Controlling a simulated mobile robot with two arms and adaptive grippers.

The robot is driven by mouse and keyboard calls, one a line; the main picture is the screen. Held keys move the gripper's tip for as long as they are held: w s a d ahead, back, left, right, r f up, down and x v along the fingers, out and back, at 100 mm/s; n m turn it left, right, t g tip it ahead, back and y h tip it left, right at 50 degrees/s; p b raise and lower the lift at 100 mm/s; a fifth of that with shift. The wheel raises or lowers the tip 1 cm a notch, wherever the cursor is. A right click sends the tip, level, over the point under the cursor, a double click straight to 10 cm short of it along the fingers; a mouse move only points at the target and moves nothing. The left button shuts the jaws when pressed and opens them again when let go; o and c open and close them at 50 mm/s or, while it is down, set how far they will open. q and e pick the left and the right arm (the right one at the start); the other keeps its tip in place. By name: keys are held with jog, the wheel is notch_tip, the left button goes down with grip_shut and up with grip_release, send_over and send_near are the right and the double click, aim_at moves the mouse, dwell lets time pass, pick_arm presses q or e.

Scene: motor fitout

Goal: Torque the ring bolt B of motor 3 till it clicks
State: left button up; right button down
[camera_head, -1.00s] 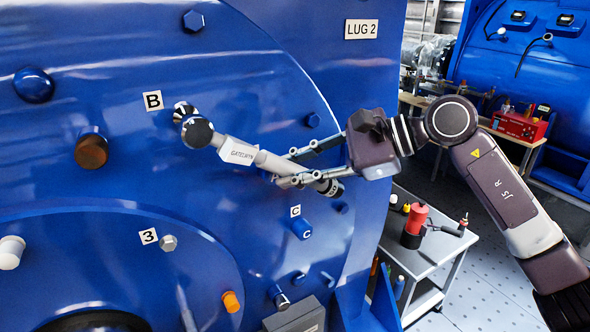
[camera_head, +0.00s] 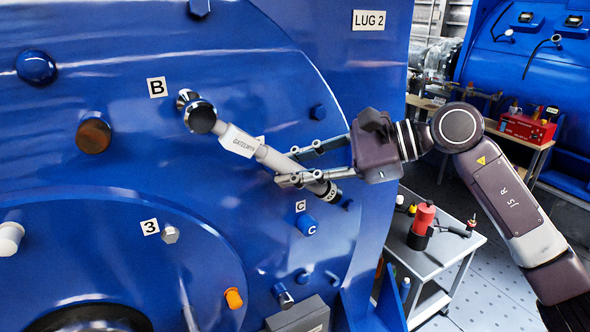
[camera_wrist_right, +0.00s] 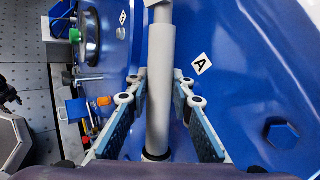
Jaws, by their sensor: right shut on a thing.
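The torque wrench (camera_head: 270,158), a grey bar marked GATELWYN, slopes down to the right across the blue face of motor 3 (camera_head: 120,150). Its round dark head (camera_head: 200,117) is at the ring bolt B (camera_head: 184,98), beside the B label (camera_head: 157,87); the head partly hides the bolt, so the exact fit cannot be seen. My right gripper (camera_head: 297,166) is shut on the wrench handle near its lower end. In the right wrist view the handle (camera_wrist_right: 160,95) runs between the two fingers. My left gripper is not in view.
An orange-brown plug (camera_head: 93,135), a blue cap (camera_head: 306,225) by label C, and several bolts stick out of the motor face. A grey trolley (camera_head: 437,262) with a red-and-black tool (camera_head: 422,226) stands lower right. A second blue motor (camera_head: 530,50) is behind.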

jog(key=shift+s+a+f+b, duration=0.1)
jog(key=shift+a+f+b, duration=0.1)
jog(key=shift+b, duration=0.3)
jog(key=shift+y, duration=0.3)
jog(key=s+a+f+m+y+b, duration=0.1)
jog(key=b, duration=0.2)
jog(key=shift+a+f+b, duration=0.25)
jog(key=shift+f+b, duration=0.05)
jog(key=shift+b, duration=0.1)
dwell(0.4)
jog(key=shift+s+f, duration=0.1)
dwell(0.3)
jog(key=shift+s+a+f+m+y+b, duration=0.25)
jog(key=shift+a+y+b, duration=0.2)
jog(key=shift+b, duration=0.45)
jog(key=shift+s+a+f+m+y+b, duration=0.15)
jog(key=shift+s+a+f+y+b, duration=0.2)
jog(key=shift+b, duration=0.55)
jog(key=shift+w, duration=0.1)
